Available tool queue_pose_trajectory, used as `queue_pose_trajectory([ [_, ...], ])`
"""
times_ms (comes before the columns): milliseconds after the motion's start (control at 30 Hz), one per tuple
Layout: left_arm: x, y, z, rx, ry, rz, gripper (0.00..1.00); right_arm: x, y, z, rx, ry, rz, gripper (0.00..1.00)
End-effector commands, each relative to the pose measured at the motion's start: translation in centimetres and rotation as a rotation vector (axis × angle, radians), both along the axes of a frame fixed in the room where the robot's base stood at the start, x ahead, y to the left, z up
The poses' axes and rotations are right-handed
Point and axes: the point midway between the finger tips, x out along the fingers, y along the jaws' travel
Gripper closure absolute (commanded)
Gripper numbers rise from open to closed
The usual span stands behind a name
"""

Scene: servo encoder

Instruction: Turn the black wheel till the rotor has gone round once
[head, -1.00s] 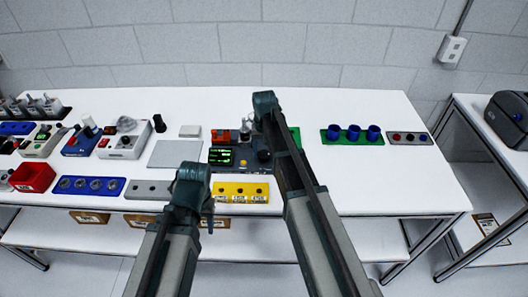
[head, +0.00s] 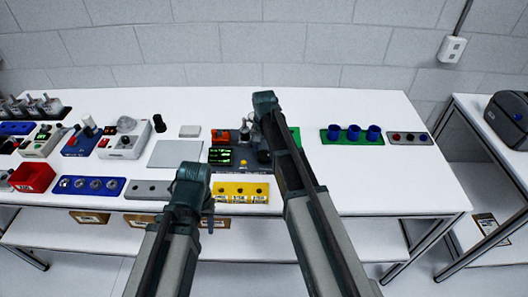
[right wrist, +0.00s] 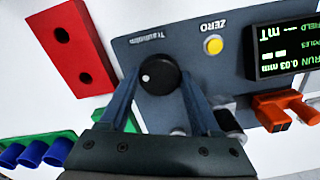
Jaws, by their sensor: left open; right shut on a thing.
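The black wheel (right wrist: 158,76), a round knob with a small white dot, sits on the dark grey instrument panel (right wrist: 210,80). My right gripper (right wrist: 158,92) has a finger on each side of it and is shut on it. In the head view my right wrist hides the wheel. The instrument (head: 238,168) stands mid-table, with a lit green display (head: 220,156). The right wrist view shows this display (right wrist: 288,42) reading about 0.03 mm. I cannot make out the rotor clearly. My left gripper (head: 209,217) is open and empty near the table's front edge; its fingers are mostly hidden.
A red block (right wrist: 72,45) lies beside the panel. A yellow block (head: 241,188) stands in front of the instrument.

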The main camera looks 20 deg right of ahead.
Motion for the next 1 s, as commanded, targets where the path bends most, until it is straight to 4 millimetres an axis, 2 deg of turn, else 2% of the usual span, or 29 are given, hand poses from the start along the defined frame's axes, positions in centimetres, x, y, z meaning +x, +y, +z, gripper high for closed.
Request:
queue_pose_trajectory([
  [233, 0.0, 0.0, 0.0, 0.000, 0.000, 0.000, 0.50, 0.0, 0.0, 0.0, 0.000, 0.000, 0.001, 0.92],
  [267, 0.0, 0.0, 0.0, 0.000, 0.000, 0.000, 0.50, 0.0, 0.0, 0.0, 0.000, 0.000, 0.001, 0.31],
  [400, 0.0, 0.0, 0.0, 0.000, 0.000, 0.000, 0.50, 0.0, 0.0, 0.0, 0.000, 0.000, 0.001, 0.06],
  [767, 0.0, 0.0, 0.2, 0.000, 0.000, 0.000, 0.50, 0.0, 0.0, 0.2, 0.000, 0.000, 0.002, 0.06],
  [1000, 0.0, 0.0, 1.7, 0.000, 0.000, 0.000, 0.50, 0.0, 0.0, 1.7, 0.000, 0.000, 0.002, 0.06],
])
